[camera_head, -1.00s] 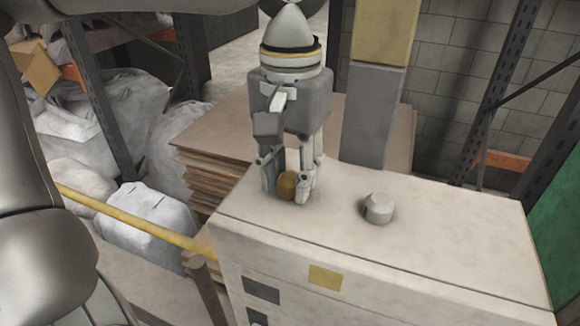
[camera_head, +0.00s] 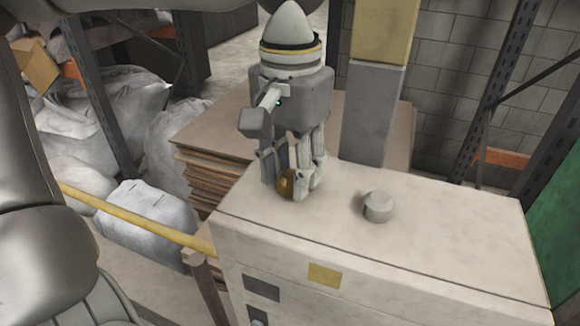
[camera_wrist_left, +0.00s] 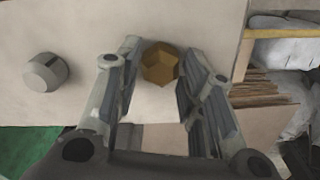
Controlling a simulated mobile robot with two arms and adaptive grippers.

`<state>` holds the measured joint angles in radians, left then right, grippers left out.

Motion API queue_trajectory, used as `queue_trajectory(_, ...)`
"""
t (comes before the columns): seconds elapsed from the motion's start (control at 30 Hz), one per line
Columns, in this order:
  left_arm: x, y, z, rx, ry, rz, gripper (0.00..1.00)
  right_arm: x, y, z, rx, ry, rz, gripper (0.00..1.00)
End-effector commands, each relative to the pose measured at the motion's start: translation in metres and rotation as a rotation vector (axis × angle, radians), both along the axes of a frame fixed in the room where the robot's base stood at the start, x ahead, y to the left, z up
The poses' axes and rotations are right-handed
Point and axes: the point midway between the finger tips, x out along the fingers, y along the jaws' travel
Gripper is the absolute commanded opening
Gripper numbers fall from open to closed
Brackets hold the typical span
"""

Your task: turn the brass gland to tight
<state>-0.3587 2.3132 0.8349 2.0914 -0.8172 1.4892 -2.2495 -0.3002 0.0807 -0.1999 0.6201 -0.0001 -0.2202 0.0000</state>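The brass gland (camera_head: 286,184), a small hexagonal brass-coloured piece, is near the far left corner of the pale cabinet's top. My left gripper (camera_head: 288,187) points straight down over it, with a finger on each side. The fingers hide part of the gland in the head view. My right gripper is in neither view.
A round grey knob (camera_head: 378,207) stands on the cabinet top (camera_head: 440,235) right of the gland. A grey and yellow post (camera_head: 371,115) rises behind. Stacked boards (camera_head: 205,165) and a yellow rail (camera_head: 135,220) are to the left. The cabinet top's right part is clear.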

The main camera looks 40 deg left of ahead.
Motion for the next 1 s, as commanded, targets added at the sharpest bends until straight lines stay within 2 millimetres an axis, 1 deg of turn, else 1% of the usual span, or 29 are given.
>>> queue_trajectory(0.03, 0.0, 0.0, 0.0, 0.0, 0.001, 0.0, 0.47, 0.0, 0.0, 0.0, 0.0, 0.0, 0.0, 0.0)
queue_trajectory(0.1, -0.001, 0.0, -0.001, 0.0, 0.003, 0.0, 0.54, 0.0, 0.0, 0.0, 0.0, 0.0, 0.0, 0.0)
queue_trajectory(0.37, -0.001, 0.0, -0.001, 0.001, 0.006, 0.0, 0.54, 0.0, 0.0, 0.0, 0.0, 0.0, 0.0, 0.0)
queue_trajectory(0.47, -0.001, 0.0, 0.002, 0.001, 0.006, 0.001, 0.54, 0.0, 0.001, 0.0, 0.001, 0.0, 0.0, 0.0)
queue_trajectory(0.57, -0.001, 0.0, 0.013, 0.001, 0.003, 0.001, 0.54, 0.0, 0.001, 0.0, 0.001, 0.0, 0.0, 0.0)
queue_trajectory(0.67, -0.001, 0.0, 0.032, 0.001, 0.002, 0.002, 0.54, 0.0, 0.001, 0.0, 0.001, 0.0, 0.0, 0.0)
queue_trajectory(0.8, 0.0, 0.0, 0.064, 0.001, 0.001, 0.002, 0.54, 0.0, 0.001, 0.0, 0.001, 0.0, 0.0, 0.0)
queue_trajectory(0.9, 0.0, 0.0, 0.084, 0.001, 0.001, 0.002, 0.54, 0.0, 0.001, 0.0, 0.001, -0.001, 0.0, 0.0)
queue_trajectory(1.0, -0.001, 0.0, 0.1, 0.001, 0.004, 0.001, 0.54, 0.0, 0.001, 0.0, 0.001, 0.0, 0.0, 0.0)
